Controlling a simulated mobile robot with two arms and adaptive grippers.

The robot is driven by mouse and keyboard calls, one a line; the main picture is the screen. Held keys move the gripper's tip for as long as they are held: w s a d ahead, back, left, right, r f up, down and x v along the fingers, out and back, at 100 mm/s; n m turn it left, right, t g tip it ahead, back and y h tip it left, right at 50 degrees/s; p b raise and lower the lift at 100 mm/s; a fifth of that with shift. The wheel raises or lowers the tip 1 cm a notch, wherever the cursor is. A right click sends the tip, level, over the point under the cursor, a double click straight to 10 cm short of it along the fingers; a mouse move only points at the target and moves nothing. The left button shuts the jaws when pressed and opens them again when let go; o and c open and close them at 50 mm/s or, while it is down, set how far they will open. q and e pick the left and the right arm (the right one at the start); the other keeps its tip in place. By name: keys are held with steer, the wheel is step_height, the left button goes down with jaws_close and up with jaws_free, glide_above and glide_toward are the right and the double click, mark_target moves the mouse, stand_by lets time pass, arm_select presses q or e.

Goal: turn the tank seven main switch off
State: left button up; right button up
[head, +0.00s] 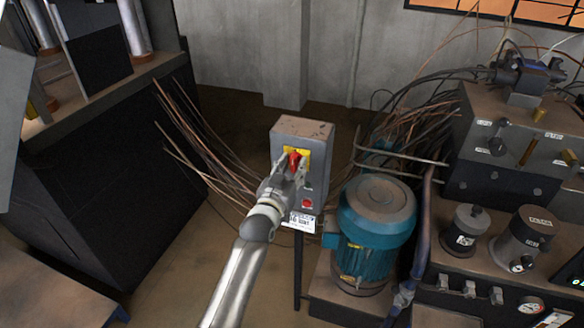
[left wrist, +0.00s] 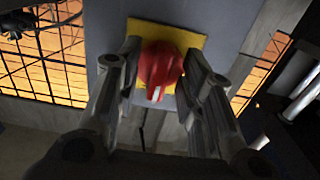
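The main switch is a red rotary knob (head: 293,160) on a yellow plate (head: 303,152), on the front of a grey box (head: 301,128). A label hangs at the box's lower edge, but I cannot read a tank number on it. My left gripper (head: 291,170) is in front of the knob with its fingers around it. In the left wrist view the red knob (left wrist: 160,68) sits between the two open fingers (left wrist: 163,85), with its pale pointer mark toward the bottom of the picture. Gaps show on both sides of the knob. My right gripper is out of view.
A red button (head: 306,203) sits lower on the box. A teal motor (head: 372,232) stands close to the right, with machinery beyond it. Loose rods and cables (head: 205,145) spread on the left, beside a dark bench (head: 105,160).

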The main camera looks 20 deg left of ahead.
arm_select(q)
steer(key=shift+s, duration=0.1)
steer(key=s, duration=1.2)
steer(key=shift+a, duration=0.15)
steer(key=shift+w, duration=0.1)
steer(key=s+d+f+g, duration=0.1)
steer(key=s+f+g, duration=0.25)
steer(key=f, duration=0.85)
steer(key=s+d+f+m+g, duration=0.15)
steer(key=s+f, duration=0.25)
steer(key=f, duration=0.8)
steer(key=s+f+g, duration=0.3)
steer(key=s+f, duration=0.1)
steer(key=f, duration=0.8)
steer(key=s+a+f+g, duration=0.1)
steer(key=s+f+g, duration=0.3)
steer(key=s+f, duration=0.95)
steer(key=s+a+f+g, duration=0.2)
steer(key=s+f, duration=0.2)
steer(key=s, duration=0.7)
steer(key=s+a+f+g, duration=0.2)
steer(key=s+f+g, duration=0.1)
steer(key=s, duration=0.9)
steer(key=shift+s+a+f+m+y, duration=0.3)
steer(key=shift+a+f+m, duration=0.1)
steer(key=shift+f, duration=0.25)
steer(key=shift+w, duration=0.1)
